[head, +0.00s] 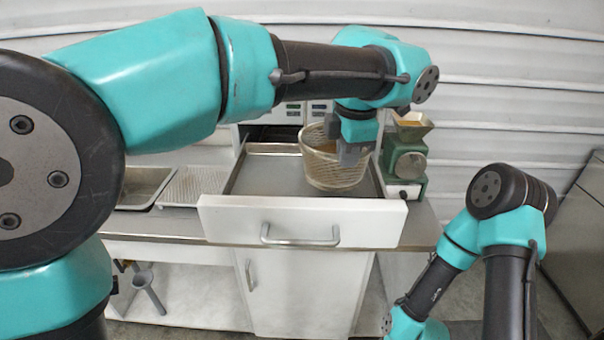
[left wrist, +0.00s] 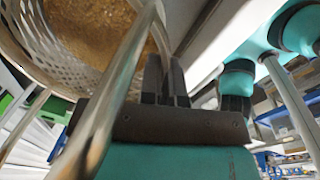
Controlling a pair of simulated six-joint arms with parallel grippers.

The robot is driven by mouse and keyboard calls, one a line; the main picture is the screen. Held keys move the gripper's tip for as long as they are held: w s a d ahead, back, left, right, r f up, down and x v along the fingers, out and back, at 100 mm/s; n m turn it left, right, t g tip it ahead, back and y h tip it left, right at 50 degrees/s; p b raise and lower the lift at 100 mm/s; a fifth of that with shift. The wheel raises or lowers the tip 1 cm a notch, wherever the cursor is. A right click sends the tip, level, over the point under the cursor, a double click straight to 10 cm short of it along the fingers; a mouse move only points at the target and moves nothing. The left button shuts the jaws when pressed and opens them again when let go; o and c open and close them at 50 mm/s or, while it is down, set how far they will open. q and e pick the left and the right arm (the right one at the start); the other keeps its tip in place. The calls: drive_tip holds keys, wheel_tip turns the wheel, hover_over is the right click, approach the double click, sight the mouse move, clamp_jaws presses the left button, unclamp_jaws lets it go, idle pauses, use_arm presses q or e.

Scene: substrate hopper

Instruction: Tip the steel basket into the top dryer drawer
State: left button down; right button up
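The steel basket (head: 322,168) is a round, pale mesh basket, roughly upright over the right part of the open top dryer drawer (head: 262,178). I cannot tell whether its base touches the drawer floor. My left gripper (head: 354,154) is at the basket's near right rim. In the left wrist view, the fingers (left wrist: 166,80) are close together on a thin bar of the basket (left wrist: 40,45), and golden-brown grains (left wrist: 95,30) lie inside it. The drawer looks empty around the basket. My right gripper is out of view; only its arm shows at lower right.
A green machine with a small hopper (head: 406,160) stands right of the drawer. A grey tray (head: 146,187) and a perforated white tray (head: 192,186) lie left of it. The drawer front (head: 300,222) with its handle juts over the counter. The drawer's left half is clear.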

use_arm(q)
drive_tip(key=shift+s+d+f, duration=0.25)
drive_tip(key=shift+s+d, duration=0.15)
drive_tip(key=shift+d, duration=0.05)
drive_tip(key=shift+r, duration=0.1)
drive_tip(key=r+g+h, duration=0.1)
drive_tip(key=a+r+g+h, duration=0.1)
drive_tip(key=r+h, duration=0.3)
drive_tip(key=shift+w+a+n+g, duration=0.2)
drive_tip(key=shift+w+n+g, duration=0.1)
drive_tip(key=shift+w+g, duration=0.1)
drive_tip(key=w+a+r+g+h, duration=0.1)
drive_tip(key=w+a+g+h, duration=0.3)
drive_tip(key=a+h, duration=0.2)
drive_tip(key=w+a+r+n+g+h, duration=0.1)
drive_tip(key=w+a+r+g+h, duration=0.1)
drive_tip(key=a+h, duration=0.5)
drive_tip(key=shift+w+a+r+g+h, duration=0.15)
drive_tip(key=shift+w+a+g+h, duration=0.1)
drive_tip(key=shift+w+g+h, duration=0.7)
